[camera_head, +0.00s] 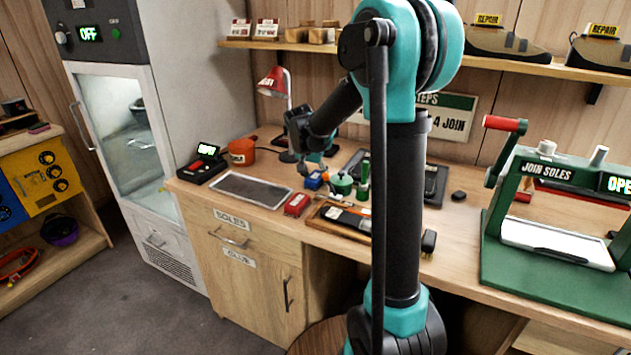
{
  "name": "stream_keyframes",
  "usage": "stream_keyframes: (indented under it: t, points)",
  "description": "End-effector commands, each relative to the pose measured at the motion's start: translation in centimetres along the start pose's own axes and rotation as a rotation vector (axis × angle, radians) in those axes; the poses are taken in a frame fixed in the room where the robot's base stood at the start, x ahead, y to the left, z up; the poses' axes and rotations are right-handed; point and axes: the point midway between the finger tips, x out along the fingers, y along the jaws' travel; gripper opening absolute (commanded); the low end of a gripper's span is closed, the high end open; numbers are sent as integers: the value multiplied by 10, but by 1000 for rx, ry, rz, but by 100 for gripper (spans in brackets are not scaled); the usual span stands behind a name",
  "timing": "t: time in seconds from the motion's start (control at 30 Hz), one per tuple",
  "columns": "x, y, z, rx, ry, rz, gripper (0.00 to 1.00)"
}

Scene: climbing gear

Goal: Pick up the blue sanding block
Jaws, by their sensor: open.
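The blue sanding block (314,180) appears as a small blue block on the wooden workbench, among small items near the middle of the picture. My arm reaches over the bench, and my gripper (318,164) is just above and behind the blue block, pointing down. The gripper is small and partly hidden by my own wrist. Its jaws are open, and I see nothing held in them. I cannot tell whether its fingers touch the block.
A green pot (342,184) and green bottle (363,183) stand close to the right. An orange pot (241,151) and red lamp (273,82) stand behind left. A green press (510,265) is right.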

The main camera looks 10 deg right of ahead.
Motion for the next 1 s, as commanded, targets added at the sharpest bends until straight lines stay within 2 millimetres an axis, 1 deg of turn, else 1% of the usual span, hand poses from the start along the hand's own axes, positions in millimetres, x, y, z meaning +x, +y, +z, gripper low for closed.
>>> stream_keyframes:
  t: [0.13, 0.17, 0.47, 0.77, 0.87, 1.0]
  points:
    - [0, 0, 0, 0, 0, 0, 53]
    - [0, 0, 0, 0, 0, 0, 51]
    - [0, 0, 0, 0, 0, 0, 14]
    - [-2, 0, 0, 0, 0, 0, 13]
    - [-6, 0, -2, -1, 0, 0, 13]
    - [-20, 0, -8, -1, 0, 0, 13]
